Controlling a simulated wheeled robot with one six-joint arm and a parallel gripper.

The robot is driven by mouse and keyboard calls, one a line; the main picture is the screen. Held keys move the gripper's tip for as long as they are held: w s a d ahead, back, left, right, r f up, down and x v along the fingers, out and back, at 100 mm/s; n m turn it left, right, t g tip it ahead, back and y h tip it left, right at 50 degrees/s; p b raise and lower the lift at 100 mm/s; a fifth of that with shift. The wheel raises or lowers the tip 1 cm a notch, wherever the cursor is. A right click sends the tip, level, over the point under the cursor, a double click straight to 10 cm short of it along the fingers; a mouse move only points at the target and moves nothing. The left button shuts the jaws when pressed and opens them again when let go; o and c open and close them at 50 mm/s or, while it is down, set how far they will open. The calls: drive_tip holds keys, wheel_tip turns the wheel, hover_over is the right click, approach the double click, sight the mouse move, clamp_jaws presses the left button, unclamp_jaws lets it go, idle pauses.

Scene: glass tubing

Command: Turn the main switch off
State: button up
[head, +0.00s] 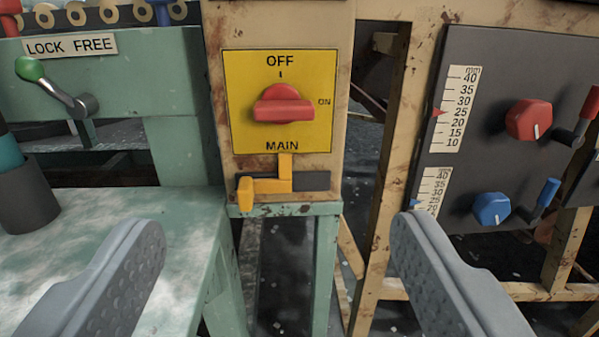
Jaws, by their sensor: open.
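The main switch is a red knob (283,105) on a yellow plate (240,130) marked OFF at the top, ON at the right and MAIN below. The knob's grip lies level, in line with the ON mark; no pointer on it can be made out. Under the plate is a yellow latch-like piece (272,185) with an upright tab touching the plate's lower edge and a handle end at the left, on a dark slide bar. My gripper (278,240) is open and empty. Its two fingers stand wide apart, below and in front of the switch, touching nothing.
At the right, a dark panel (480,130) carries scales, a red knob (529,119), a blue knob (491,208) and cranks. At the left are a green bench (90,240), a dark cup (25,190), a green-tipped lever (60,85) and a LOCK FREE label (70,47).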

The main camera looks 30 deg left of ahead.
sight(284, 114)
drive_tip(key=x, duration=1.1)
drive_tip(key=f+x, duration=0.1)
drive_tip(key=x, duration=0.5)
drive_tip(key=shift+w+a, duration=0.15)
drive_tip(key=shift+w, duration=0.15)
drive_tip(key=shift+r, duration=0.1)
drive_tip(key=c, duration=1)
